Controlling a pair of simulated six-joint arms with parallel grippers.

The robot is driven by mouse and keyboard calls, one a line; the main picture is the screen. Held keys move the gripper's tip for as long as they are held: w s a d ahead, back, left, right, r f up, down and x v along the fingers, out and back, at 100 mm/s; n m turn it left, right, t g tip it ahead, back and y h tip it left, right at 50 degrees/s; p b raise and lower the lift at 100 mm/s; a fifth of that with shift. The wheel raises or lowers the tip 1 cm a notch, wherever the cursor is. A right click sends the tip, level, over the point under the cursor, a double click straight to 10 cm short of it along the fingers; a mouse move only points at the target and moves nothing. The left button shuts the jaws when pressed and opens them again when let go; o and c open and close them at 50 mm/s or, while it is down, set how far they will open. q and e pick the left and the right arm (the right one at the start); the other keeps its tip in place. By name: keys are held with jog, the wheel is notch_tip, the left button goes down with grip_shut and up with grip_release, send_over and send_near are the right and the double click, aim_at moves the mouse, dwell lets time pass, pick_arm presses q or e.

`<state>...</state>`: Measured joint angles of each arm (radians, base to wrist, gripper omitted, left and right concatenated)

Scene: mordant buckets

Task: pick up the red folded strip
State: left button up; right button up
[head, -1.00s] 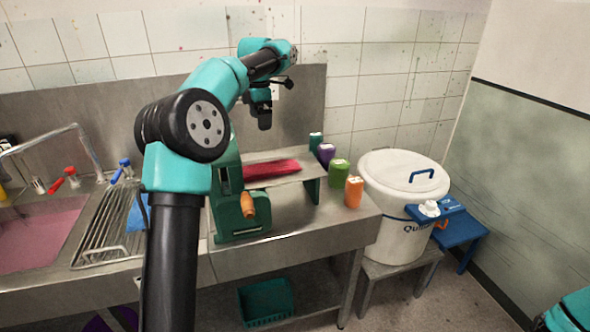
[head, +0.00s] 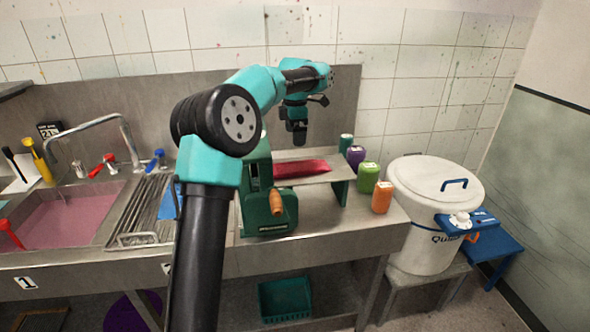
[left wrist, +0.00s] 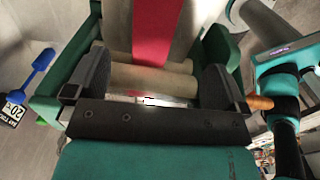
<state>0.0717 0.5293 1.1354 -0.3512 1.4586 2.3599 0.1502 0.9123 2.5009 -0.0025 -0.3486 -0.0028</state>
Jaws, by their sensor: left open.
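The red folded strip (head: 302,168) lies on the tray of a green hand-cranked wringer on the steel bench. In the left wrist view the strip (left wrist: 156,28) runs down from the top edge to pale rollers. My left gripper (head: 299,134) hangs above the strip in the head view, apart from it and pointing down. In the left wrist view its dark fingers (left wrist: 150,80) are spread wide and empty, one on each side of the rollers. My right gripper is not in view.
The green wringer (head: 270,212) has an orange crank handle. Several coloured containers, including an orange one (head: 382,197), stand right of the tray. A white lidded bucket (head: 418,225) stands farther right. A sink (head: 75,215) with pink liquid is at left.

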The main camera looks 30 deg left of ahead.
pick_arm(q)
send_over(296, 166)
jog(key=f, duration=0.6)
jog(key=shift+s+d+f, duration=0.1)
jog(key=shift+s+f, duration=0.25)
jog(key=shift+s, duration=0.05)
jog(key=shift+f, duration=0.1)
jog(key=shift+w+f, duration=0.2)
jog(key=shift+f, duration=1.05)
jog(key=shift+w+f, duration=0.15)
jog(key=shift+f, duration=1.1)
jog(key=shift+c, duration=0.3)
jog(key=c, duration=1)
jog(key=shift+o, duration=0.2)
jog(key=shift+r, duration=0.1)
